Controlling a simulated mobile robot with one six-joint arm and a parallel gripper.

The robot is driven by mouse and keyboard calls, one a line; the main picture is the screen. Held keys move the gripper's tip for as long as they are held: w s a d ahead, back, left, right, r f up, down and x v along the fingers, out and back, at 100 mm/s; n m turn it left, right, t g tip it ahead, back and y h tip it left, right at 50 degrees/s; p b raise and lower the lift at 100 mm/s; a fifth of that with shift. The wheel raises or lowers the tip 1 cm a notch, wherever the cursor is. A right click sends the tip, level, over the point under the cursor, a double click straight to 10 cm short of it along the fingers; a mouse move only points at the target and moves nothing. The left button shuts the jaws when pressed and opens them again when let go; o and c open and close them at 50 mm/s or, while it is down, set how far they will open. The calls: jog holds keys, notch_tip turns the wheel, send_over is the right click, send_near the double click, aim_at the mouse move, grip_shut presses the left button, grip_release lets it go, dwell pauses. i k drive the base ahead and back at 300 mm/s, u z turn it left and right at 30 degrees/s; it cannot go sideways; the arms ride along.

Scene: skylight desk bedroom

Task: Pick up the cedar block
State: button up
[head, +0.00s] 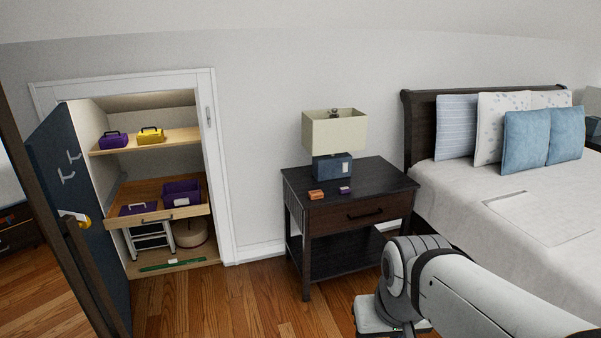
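A small orange-brown block (316,195), which looks like the cedar block, lies on top of the dark nightstand (375,184), near its front left edge. It stands apart from the small purple item to its right. Nothing touches it from above. My arm shows at the lower right, in front of the bed and to the right of the nightstand. My gripper cannot be made out in this view.
A lamp (334,133) with a dark blue base stands behind the block. A small purple item (345,190) lies beside the block. Left is an open wall cupboard (150,220) with shelves and a dark door (70,185). Wood floor (245,300) is clear before the nightstand.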

aim_at(313, 194)
jog(key=u, duration=0.15)
jog(key=i, duration=2.85)
jog(key=z, duration=0.6)
jog(key=k, duration=0.85)
jog(key=z, duration=0.25)
jog(key=i, duration=0.9)
jog(key=u, duration=0.05)
